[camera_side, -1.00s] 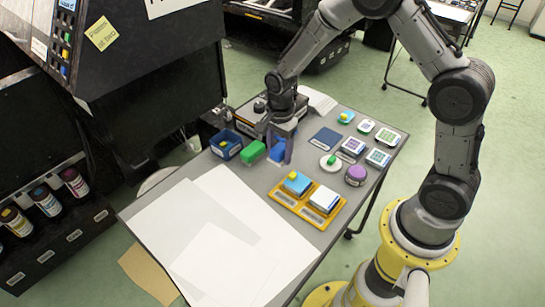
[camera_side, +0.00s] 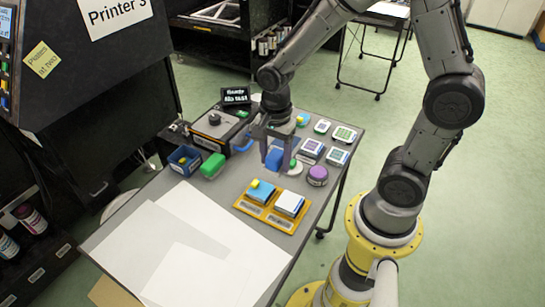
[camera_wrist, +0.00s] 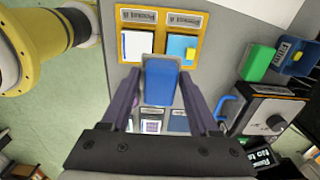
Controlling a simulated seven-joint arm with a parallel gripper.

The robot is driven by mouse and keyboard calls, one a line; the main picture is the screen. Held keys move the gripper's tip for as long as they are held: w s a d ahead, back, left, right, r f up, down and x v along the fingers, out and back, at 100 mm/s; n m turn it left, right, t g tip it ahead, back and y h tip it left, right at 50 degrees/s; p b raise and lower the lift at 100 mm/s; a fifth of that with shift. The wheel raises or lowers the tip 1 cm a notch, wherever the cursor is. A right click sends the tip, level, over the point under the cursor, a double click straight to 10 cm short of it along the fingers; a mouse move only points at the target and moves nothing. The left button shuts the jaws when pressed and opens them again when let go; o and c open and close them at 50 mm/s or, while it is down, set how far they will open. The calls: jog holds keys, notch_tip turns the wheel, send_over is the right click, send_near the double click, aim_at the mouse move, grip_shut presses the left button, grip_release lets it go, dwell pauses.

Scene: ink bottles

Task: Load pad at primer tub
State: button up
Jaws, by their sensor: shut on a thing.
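My gripper (camera_side: 276,160) is shut on a blue block (camera_side: 274,158), which it holds over the middle of the table, left of a white round dish with a green knob (camera_side: 294,167). In the wrist view the blue block (camera_wrist: 160,82) sits between my purple fingers. Whether it clears the table is hard to tell. A blue open tub (camera_side: 184,160) with a yellow piece stands at the left, beside a green block (camera_side: 213,166).
A yellow tray (camera_side: 269,212) holds a blue pad and a white pad. A purple round pot (camera_side: 317,175) stands to its right. A black machine (camera_side: 217,128) with a dial stands at the back left. White sheets (camera_side: 190,250) cover the front.

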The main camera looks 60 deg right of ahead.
jog(key=o, duration=0.8)
jog(key=c, duration=0.6)
jog(key=shift+f+m, duration=0.1)
jog(key=shift+m, duration=0.2)
jog(key=shift+c, duration=0.2)
jog(key=s+d+f+m, duration=0.1)
jog(key=s+d+m, duration=0.3)
jog(key=d, duration=0.3)
jog(key=s+d+f+m, duration=0.2)
jog(key=s+d+m, duration=0.15)
jog(key=d, duration=0.25)
jog(key=shift+m, duration=0.45)
jog(key=shift+w+d+f, duration=0.1)
jog(key=shift+w+f, duration=0.05)
jog(key=shift+f, duration=2.65)
